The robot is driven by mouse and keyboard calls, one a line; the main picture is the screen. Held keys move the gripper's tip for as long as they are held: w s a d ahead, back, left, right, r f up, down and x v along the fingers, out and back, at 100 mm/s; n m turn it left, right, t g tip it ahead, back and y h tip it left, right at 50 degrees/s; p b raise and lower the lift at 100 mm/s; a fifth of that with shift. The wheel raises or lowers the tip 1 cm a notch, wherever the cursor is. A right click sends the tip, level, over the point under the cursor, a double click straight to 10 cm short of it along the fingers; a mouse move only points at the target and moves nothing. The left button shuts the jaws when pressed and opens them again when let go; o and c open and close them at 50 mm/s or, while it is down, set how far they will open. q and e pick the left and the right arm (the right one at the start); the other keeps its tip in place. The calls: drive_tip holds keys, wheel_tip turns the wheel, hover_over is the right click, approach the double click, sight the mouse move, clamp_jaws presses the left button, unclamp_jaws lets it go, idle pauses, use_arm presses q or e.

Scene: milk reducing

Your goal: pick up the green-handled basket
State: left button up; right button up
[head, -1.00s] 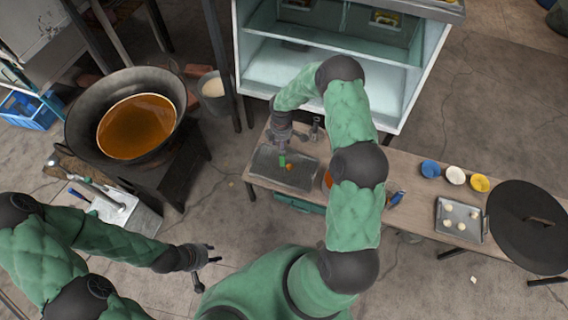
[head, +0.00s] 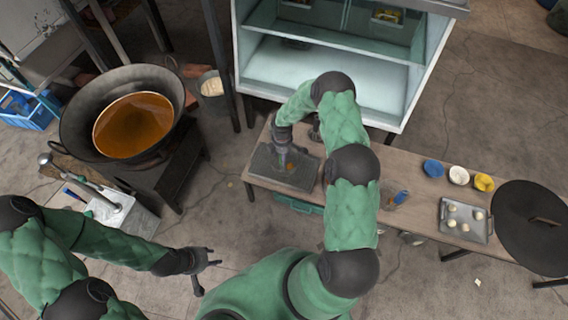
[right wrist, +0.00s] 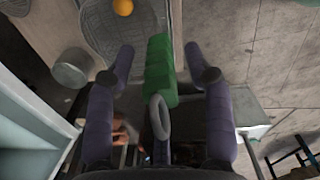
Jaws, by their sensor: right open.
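The green handle (right wrist: 160,70) of the basket stands between the two spread fingers of my right gripper (right wrist: 160,58) in the right wrist view. A grey loop is at its near end. The fingers do not visibly touch the handle. A grey mesh-like surface (right wrist: 105,38) at the top, with an orange ball, looks like the basket body. In the head view my right gripper (head: 286,158) is over the dark tray-like shape (head: 300,182) on the table and largely covers the handle. My left gripper (head: 205,268) is open and empty, low over the floor.
The wooden table (head: 415,190) runs to the right, with several small bowls, a tray of dough balls (head: 464,221) and a dark round lid (head: 530,220). A white cabinet (head: 330,75) stands close behind. A wok of brown liquid (head: 135,125) is at left.

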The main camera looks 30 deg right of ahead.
drive_tip(key=shift+c, duration=0.2)
drive_tip(key=shift+r, duration=0.1)
clamp_jaws()
